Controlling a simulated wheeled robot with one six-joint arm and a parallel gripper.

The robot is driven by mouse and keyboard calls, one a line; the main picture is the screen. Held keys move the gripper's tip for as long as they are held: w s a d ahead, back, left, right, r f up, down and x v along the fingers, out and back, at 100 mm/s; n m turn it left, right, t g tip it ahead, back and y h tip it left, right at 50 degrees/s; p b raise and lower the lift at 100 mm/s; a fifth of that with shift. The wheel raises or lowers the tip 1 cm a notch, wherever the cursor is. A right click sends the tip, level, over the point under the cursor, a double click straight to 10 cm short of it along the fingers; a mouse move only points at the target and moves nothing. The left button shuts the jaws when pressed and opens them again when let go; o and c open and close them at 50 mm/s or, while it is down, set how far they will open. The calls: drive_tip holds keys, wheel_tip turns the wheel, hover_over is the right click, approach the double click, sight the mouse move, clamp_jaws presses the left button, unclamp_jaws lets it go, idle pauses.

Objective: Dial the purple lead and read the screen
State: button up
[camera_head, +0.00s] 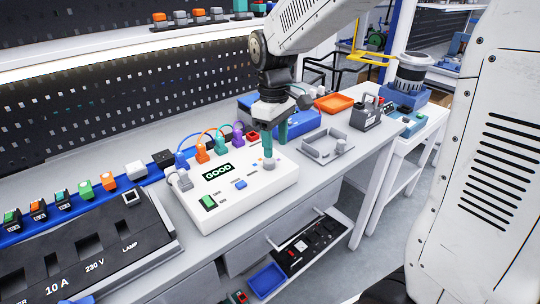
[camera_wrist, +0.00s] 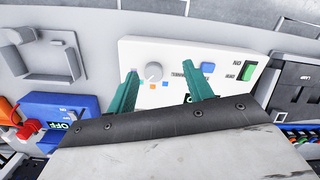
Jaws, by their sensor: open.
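The white tester box (camera_head: 240,190) lies on the bench. Its dark screen (camera_head: 217,171) shows GOOD in green. The purple lead (camera_head: 238,131) plugs in at the box's back edge, beside orange and blue leads. A round grey dial knob (camera_head: 269,164) sits on the box's right part; it also shows in the wrist view (camera_wrist: 153,72), with small coloured squares near it. My gripper (camera_head: 273,145) is above the knob with teal fingers apart. In the wrist view my gripper (camera_wrist: 160,70) has the knob between its fingertips in the picture; I cannot tell whether they touch it. Its pointer direction is unclear.
A green switch (camera_head: 208,202) and blue button (camera_head: 240,184) are on the box. A black panel (camera_head: 90,255) is at left, a grey fixture (camera_head: 325,145) and orange tray (camera_head: 334,103) at right. A blue unit (camera_wrist: 65,112) reading OFF stands nearby.

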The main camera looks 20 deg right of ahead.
sight(269, 160)
drive_tip(key=w, duration=0.1)
drive_tip(key=w+n, duration=0.1)
drive_tip(key=shift+w+a+r+t, duration=0.1)
drive_tip(key=shift+w+r+t, duration=0.2)
drive_tip(key=shift+w, duration=0.1)
drive_tip(key=shift+w+r+n, duration=0.2)
drive_tip(key=shift+r+n, duration=0.1)
drive_tip(key=shift+n, duration=0.2)
drive_tip(key=shift+f+n, duration=0.15)
drive_tip(key=shift+n, duration=0.15)
wheel_tip(269, 160, down, 8)
drive_tip(key=shift+r, duration=0.15)
drive_tip(key=shift+c, duration=0.3)
drive_tip(key=c, duration=0.9)
